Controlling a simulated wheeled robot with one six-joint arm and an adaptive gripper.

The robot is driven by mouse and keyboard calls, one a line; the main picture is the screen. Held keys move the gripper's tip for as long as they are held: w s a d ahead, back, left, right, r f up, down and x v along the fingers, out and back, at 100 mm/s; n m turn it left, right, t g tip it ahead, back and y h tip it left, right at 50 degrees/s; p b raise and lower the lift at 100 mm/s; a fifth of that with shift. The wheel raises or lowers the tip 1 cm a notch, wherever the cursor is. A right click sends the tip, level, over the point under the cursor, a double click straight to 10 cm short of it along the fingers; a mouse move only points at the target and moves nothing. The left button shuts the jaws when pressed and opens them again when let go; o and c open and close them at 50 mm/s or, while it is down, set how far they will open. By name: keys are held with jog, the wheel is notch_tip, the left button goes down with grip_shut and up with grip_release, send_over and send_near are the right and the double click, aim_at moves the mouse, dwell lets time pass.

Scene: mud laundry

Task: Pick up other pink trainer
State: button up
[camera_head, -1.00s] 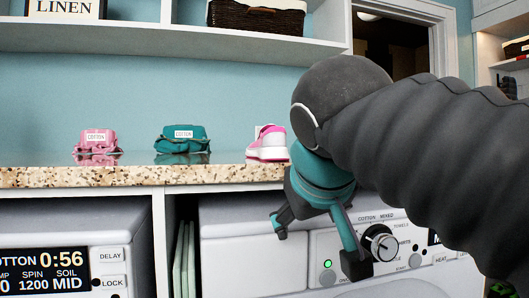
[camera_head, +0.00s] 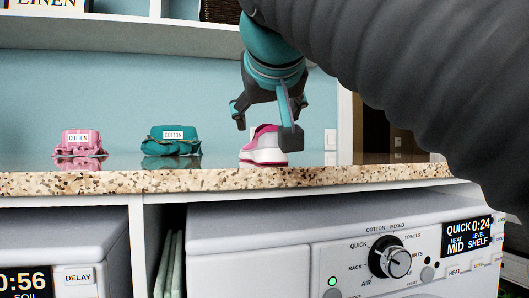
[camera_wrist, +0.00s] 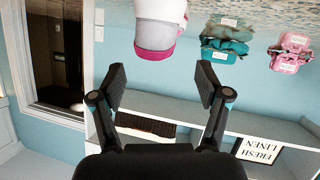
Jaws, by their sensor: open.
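A pink trainer (camera_head: 264,146) with a white sole sits on the speckled stone counter (camera_head: 228,180). It also shows at the top of the wrist view (camera_wrist: 158,28), which is upside down. My gripper (camera_head: 268,128) is open and points down over the trainer in the head view. Its finger in front hides part of the trainer's upper. In the wrist view my fingers (camera_wrist: 162,90) are wide apart with nothing between them, and the trainer lies beyond their tips.
A pink folded bundle (camera_head: 79,143) and a teal folded bundle (camera_head: 172,141), both labelled COTTON, sit left on the counter. A white machine (camera_head: 330,235) with a dial stands below. A shelf (camera_head: 110,25) runs above. A doorway (camera_head: 376,130) is at the right.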

jog(key=x, duration=0.8)
jog(key=shift+d+f, duration=0.1)
jog(key=c, duration=1.2)
jog(key=shift+c, duration=0.2)
